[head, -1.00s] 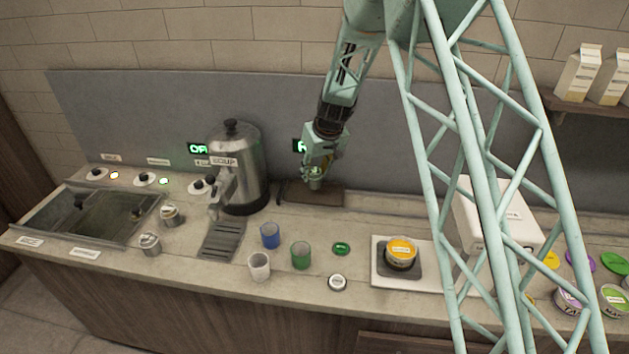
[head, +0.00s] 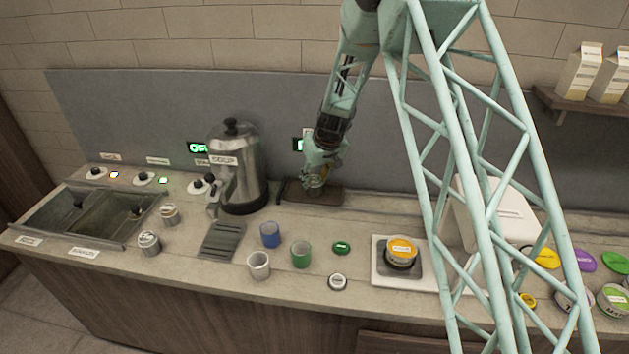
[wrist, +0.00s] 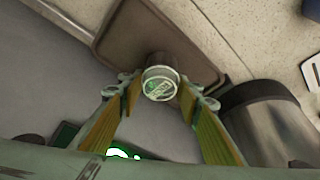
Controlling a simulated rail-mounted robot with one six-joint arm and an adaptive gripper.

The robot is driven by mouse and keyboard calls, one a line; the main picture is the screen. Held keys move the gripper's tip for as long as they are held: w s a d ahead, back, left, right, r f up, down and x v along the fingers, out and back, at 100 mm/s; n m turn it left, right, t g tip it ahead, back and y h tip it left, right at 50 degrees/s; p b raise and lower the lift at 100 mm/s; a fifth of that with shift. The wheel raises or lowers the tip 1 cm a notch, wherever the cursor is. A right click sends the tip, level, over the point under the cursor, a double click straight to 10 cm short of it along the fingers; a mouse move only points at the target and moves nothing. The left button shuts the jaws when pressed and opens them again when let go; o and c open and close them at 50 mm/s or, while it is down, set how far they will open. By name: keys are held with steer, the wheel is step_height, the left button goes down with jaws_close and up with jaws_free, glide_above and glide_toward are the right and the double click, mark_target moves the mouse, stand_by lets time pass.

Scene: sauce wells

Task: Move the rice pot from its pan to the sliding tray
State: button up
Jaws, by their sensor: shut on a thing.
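My gripper (head: 314,186) is at the back of the counter, over a brown tray (head: 334,196). In the wrist view its two yellow-padded fingers (wrist: 160,88) are shut on a small round pot (wrist: 160,80) with a green and white top. I cannot read its label or tell whether it is the rice pot. The brown tray also shows in the wrist view (wrist: 120,35), behind the pot; I cannot tell whether they touch. In the head view the gripper largely hides the held pot. A yellow-topped pot (head: 401,248) sits on a grey square pan (head: 401,267).
A steel soup urn (head: 236,165) stands close left of the gripper. Blue (head: 270,235), green (head: 300,254) and white (head: 258,265) cups stand in front. Two steel pots (head: 149,243) are near the sunken wells (head: 105,213). A white box (head: 510,220) stands right, partly behind my lattice arm.

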steer(key=o, duration=1)
steer(key=shift+r+p, duration=0.2)
steer(key=shift+p, duration=0.1)
steer(key=shift+r, duration=0.2)
steer(key=shift+v, duration=5.75)
steer(key=shift+s+d, duration=0.1)
steer(key=shift+s, duration=0.1)
